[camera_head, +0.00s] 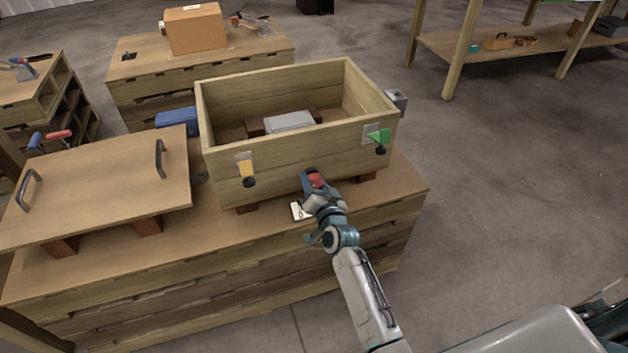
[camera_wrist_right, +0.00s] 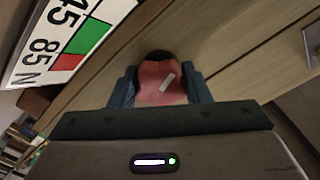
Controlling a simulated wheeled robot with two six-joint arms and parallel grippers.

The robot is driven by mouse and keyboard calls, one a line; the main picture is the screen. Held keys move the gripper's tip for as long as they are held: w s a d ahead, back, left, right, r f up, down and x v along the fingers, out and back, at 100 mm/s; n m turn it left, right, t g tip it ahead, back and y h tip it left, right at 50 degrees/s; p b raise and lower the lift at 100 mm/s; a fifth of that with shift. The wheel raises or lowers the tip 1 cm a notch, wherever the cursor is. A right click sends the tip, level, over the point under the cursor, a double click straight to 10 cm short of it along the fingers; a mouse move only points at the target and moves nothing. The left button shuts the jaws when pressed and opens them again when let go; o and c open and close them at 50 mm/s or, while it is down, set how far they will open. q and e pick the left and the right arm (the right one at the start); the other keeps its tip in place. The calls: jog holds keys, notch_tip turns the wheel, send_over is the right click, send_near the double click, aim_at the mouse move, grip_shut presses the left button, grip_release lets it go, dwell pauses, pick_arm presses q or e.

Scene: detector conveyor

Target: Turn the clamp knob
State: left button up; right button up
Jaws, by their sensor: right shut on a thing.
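The clamp knob is red with a pale mark on its face; it shows in the right wrist view (camera_wrist_right: 158,82) and as a small red spot in the head view (camera_head: 316,180), at the front wall of the wooden box. My right gripper (camera_head: 314,186) is shut on the knob, its two blue-grey fingers (camera_wrist_right: 160,90) at either side of it. A dark round part shows just behind the knob. A white dial plate (camera_wrist_right: 62,45) with numbers and green and red fields is beside it; a white piece of it shows below the gripper (camera_head: 299,211). My left gripper is not in view.
The open wooden box (camera_head: 222,165) stands on blocks on the workbench (camera_head: 400,200) and holds a grey block (camera_head: 289,122). Yellow (camera_head: 245,168) and green (camera_head: 380,136) tags are on its front. A wooden lid with two handles (camera_head: 95,195) lies at left.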

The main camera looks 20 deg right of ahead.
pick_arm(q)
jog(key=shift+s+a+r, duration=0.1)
pick_arm(e)
jog(key=shift+m, duration=0.6)
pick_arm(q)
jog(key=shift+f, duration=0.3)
pick_arm(e)
jog(key=o, duration=1)
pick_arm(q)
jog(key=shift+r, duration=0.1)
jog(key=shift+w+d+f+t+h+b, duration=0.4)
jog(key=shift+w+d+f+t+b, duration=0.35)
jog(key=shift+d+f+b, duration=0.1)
pick_arm(e)
jog(key=s, duration=1)
jog(key=shift+s+d, duration=0.2)
jog(key=shift+s, duration=0.2)
